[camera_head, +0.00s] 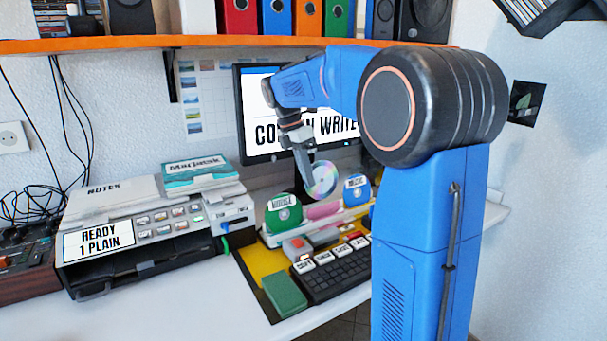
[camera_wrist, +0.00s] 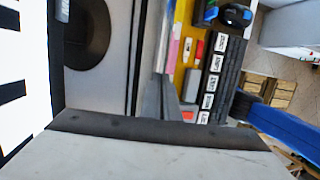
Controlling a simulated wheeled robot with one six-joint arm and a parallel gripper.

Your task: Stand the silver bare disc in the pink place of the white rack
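The silver bare disc (camera_head: 325,178) is upright, with a rainbow sheen, and hangs at the tip of my gripper (camera_head: 311,183). My gripper points down and looks shut on the disc near its left edge. The white rack (camera_head: 272,241) stands below on the desk. Its pink place (camera_head: 322,210) lies between a green disc (camera_head: 284,214) labelled HOUSE on the left and a blue disc (camera_head: 357,191) on the right. The silver disc is above the pink place, apart from the rack. In the wrist view, a dark finger (camera_wrist: 168,100) shows; I cannot clearly make out the disc there.
A monitor (camera_head: 252,118) stands behind my gripper. In front of the rack are a black keyboard (camera_head: 333,275) with white labels, a green block (camera_head: 284,294) and a grey box with a red top (camera_head: 297,246). A printer (camera_head: 150,228) stands left. An orange shelf (camera_head: 130,43) runs above.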

